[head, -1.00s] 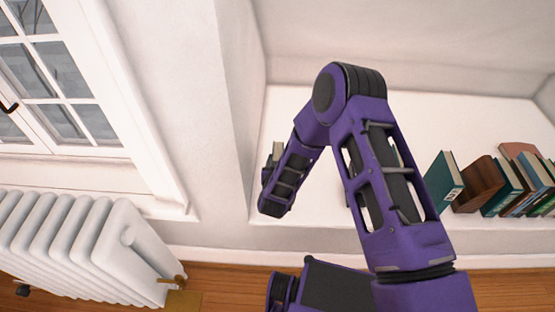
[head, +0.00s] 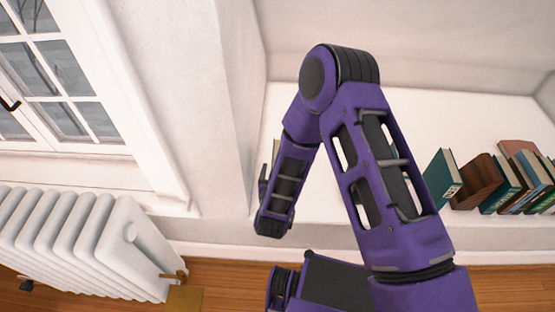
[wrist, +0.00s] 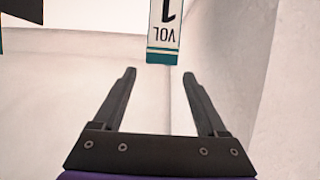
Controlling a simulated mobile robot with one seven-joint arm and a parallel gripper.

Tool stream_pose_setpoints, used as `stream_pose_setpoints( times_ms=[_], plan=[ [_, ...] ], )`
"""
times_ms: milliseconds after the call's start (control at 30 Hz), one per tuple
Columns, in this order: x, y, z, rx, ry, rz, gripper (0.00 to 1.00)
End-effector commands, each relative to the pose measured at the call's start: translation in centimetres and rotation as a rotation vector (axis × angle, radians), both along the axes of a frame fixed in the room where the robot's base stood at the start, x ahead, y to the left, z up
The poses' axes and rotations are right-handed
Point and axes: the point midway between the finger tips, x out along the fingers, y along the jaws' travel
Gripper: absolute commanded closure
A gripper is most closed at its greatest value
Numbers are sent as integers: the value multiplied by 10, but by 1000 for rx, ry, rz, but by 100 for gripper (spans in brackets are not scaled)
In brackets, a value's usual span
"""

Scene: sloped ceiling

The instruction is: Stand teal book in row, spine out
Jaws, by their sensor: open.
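A book (wrist: 164,35) with a pale spine, teal edging and upside-down "VOL 1" lettering shows at the top of the wrist view. It lies just beyond my fingertips, roughly in line with the gap between them. My gripper (wrist: 159,75) is open, with nothing between its fingers. In the head view my forearm hides most of this book; only a thin sliver (head: 277,150) shows beside my wrist. A teal book (head: 442,178) stands tilted at the left end of the row at right.
The white ledge (head: 420,115) is bare behind the row. A wall corner (head: 235,110) borders the ledge at left. A radiator (head: 80,240) stands below the window.

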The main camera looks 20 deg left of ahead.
Motion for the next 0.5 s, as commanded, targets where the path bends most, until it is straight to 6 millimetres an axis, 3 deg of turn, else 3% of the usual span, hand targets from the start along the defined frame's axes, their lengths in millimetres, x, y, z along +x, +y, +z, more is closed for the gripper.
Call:
stream_pose_setpoints(
  times_ms=[200, 500],
  plan=[
    [-27, -6, 12, -1, 1, 1, 25],
    [-33, -8, 14, 1, -1, -1, 25]
  ],
)
